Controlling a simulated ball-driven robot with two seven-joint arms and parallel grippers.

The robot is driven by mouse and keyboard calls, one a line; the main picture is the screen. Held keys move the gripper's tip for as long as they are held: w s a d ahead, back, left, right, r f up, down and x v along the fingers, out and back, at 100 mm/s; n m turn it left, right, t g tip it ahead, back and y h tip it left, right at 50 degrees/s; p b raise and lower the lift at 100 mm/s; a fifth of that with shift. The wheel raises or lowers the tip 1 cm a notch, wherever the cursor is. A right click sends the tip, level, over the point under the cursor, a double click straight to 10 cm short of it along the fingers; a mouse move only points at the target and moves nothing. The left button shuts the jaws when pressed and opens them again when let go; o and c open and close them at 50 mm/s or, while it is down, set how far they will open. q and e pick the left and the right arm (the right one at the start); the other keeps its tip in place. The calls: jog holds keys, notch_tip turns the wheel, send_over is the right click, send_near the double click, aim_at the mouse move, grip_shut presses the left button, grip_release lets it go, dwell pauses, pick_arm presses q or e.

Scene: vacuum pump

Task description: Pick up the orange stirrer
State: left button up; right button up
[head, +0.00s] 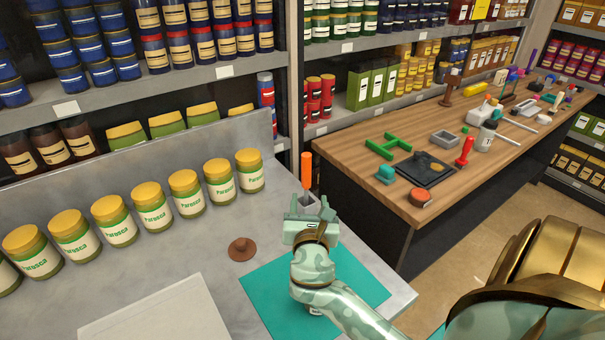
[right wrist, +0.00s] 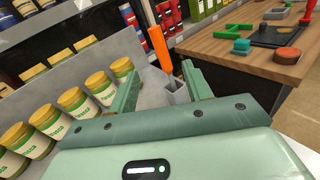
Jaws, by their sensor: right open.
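The orange stirrer (head: 306,168) stands upright near the right end of the grey counter, just beyond my right gripper (head: 309,205) in the head view. In the right wrist view the orange stirrer (right wrist: 158,48) looks tilted and lies between the lines of the two fingers. Its lower end goes down to a small grey holder (right wrist: 177,92), partly hidden by the gripper in the head view. My right gripper (right wrist: 160,85) is open, with nothing between its fingers. I cannot tell the exact gap to the stirrer. My left gripper is not in view.
A row of yellow-lidded jars (head: 151,206) runs along the counter to the left. A brown knob-like piece (head: 242,249) lies beside the teal mat (head: 262,285). A white board (head: 160,318) lies at front left. A wooden bench (head: 345,150) with tools stands to the right.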

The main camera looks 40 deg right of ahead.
jog(key=w+d+n, duration=0.1)
jog(key=w+d, duration=0.1)
send_near(306, 163)
jog(key=x, duration=0.6)
jog(key=shift+d, duration=0.15)
jog(key=shift+w+d+r+b, duration=0.15)
jog(key=shift+w+d+b, duration=0.15)
jog(key=x, duration=0.4)
jog(key=shift+w+d+f+b, duration=0.2)
jog(key=shift+w+b, duration=0.15)
jog(key=shift+b, duration=0.05)
jog(key=shift+s+a+r, duration=0.1)
jog(key=shift+s, duration=0.05)
jog(key=shift+c, duration=0.7)
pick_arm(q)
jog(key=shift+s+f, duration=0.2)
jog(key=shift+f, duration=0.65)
pick_arm(e)
grip_shut()
